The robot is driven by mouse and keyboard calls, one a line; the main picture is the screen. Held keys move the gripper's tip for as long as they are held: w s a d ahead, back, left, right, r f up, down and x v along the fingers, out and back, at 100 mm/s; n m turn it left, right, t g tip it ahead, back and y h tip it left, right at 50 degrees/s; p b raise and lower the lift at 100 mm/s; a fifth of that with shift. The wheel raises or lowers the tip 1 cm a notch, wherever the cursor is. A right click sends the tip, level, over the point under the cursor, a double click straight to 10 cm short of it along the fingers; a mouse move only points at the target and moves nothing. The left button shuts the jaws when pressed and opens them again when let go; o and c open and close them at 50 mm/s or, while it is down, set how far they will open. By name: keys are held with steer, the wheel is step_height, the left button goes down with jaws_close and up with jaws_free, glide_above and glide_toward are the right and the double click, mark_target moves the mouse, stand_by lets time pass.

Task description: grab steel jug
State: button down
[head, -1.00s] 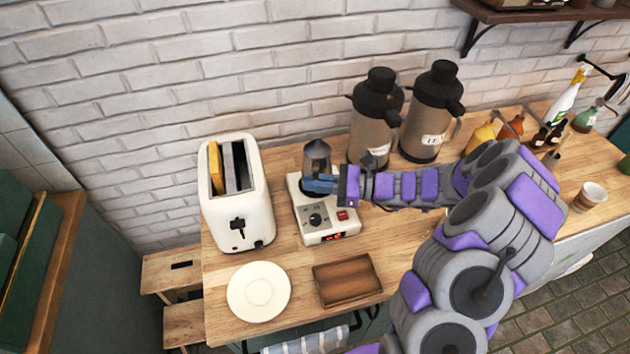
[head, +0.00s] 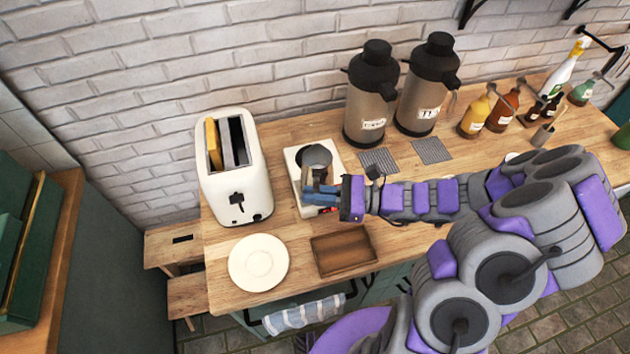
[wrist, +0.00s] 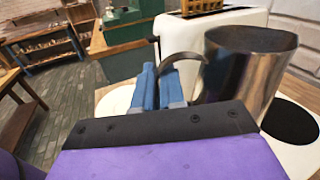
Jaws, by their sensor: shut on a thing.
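The steel jug (head: 317,157) is over the front part of a white hotplate unit in the head view. In the wrist view the shiny metal jug (wrist: 245,75) stands close on the right, with its curved handle (wrist: 180,58) reaching toward my fingers. My gripper (head: 318,191) has its blue fingers shut on the handle; they also show in the wrist view (wrist: 158,88). The jug is off to one side of the black heating disc (wrist: 291,122) there. Whether its base still touches the unit is hidden.
A white toaster (head: 234,170) stands close on the left. A white plate (head: 258,264) and a brown wooden tray (head: 343,251) lie in front. Two tall flasks (head: 371,95) and several bottles (head: 476,115) stand along the back. Bare counter lies around the tray.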

steer(key=shift+s+r, duration=0.15)
steer(key=shift+s, duration=1.4)
